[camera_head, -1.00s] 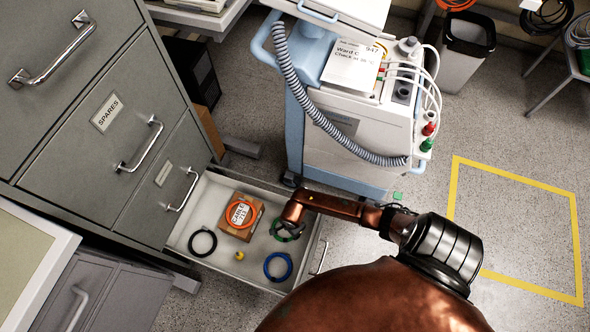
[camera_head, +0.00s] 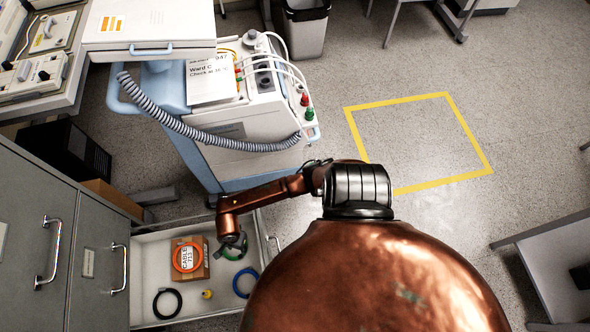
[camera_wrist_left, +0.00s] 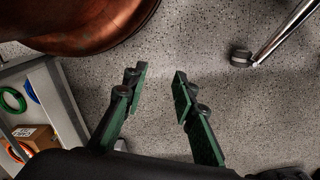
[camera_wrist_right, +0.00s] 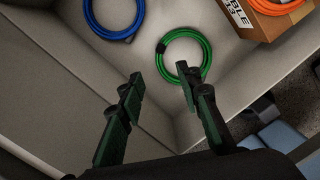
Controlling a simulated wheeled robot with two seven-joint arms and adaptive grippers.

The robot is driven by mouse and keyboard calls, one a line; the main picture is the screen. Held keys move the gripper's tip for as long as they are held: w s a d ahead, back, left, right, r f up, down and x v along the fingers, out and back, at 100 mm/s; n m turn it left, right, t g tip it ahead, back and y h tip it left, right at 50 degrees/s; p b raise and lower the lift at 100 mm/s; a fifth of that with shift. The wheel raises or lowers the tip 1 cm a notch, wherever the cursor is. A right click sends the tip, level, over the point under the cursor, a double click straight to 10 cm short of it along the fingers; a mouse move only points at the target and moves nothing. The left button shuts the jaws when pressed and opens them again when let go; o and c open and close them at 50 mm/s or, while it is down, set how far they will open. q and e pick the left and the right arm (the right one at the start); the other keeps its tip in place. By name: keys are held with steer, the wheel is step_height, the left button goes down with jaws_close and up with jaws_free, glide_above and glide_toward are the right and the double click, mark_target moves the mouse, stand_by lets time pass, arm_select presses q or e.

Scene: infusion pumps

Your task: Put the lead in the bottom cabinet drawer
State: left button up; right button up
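The bottom drawer (camera_head: 142,258) of the grey cabinet is pulled open. Inside lie coiled leads: green (camera_head: 236,250), blue (camera_head: 245,291) and black (camera_head: 157,303). An orange coil (camera_head: 175,262) lies on a cardboard box (camera_head: 201,271) in the drawer. I cannot tell which coil the task means. My right arm reaches over the drawer. In the right wrist view my right gripper (camera_wrist_right: 158,84) is open and empty, with the green coil (camera_wrist_right: 205,58) on the drawer floor beyond its fingertips. My left gripper (camera_wrist_left: 158,76) is open and empty above the floor, outside the drawer.
A small yellow item (camera_head: 207,294) lies in the drawer. A white and blue medical cart (camera_head: 230,155) with hoses stands behind it. A bin (camera_head: 306,30) is at the back. Floor inside the yellow outline (camera_head: 488,168) is clear. A table (camera_head: 550,265) stands at right.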

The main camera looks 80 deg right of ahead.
steer(key=w+a+r+m+t+y, duration=0.1)
steer(key=a+r+m+t+y, duration=0.2)
steer(key=a, duration=0.5)
steer(key=w+a+r+m+t+y, duration=0.1)
steer(key=a+r+m+y, duration=0.15)
steer(key=a+r, duration=0.4)
steer(key=w+a+r+m+t+y, duration=0.35)
steer(key=r+m, duration=0.25)
steer(key=r, duration=0.4)
steer(key=w+d+r+m+t+h, duration=0.3)
steer(key=d+r+m+t, duration=0.3)
steer(key=r+m, duration=0.25)
steer(key=d+m+t+h, duration=0.1)
steer(key=d+m+h, duration=0.5)
steer(key=d+m, duration=0.45)
steer(key=s+d+f+m+g+h, duration=0.55)
steer(key=s+d+f+m, duration=0.25)
steer(key=s+d+m, duration=0.45)
steer(key=s+a+f+m+g+y, duration=0.1)
steer(key=s+a+f+m+g, duration=0.1)
steer(key=s, duration=0.6)
steer(key=s+a+f+m+g+y, duration=0.2)
steer(key=s+f+m+g, duration=0.1)
steer(key=s, duration=0.6)
steer(key=s+a+f+m+g+y, duration=0.2)
steer(key=s+a+f+m+g, duration=0.1)
steer(key=s, duration=0.5)
steer(key=shift+s+g, duration=0.2)
steer(key=shift+g, duration=0.7)
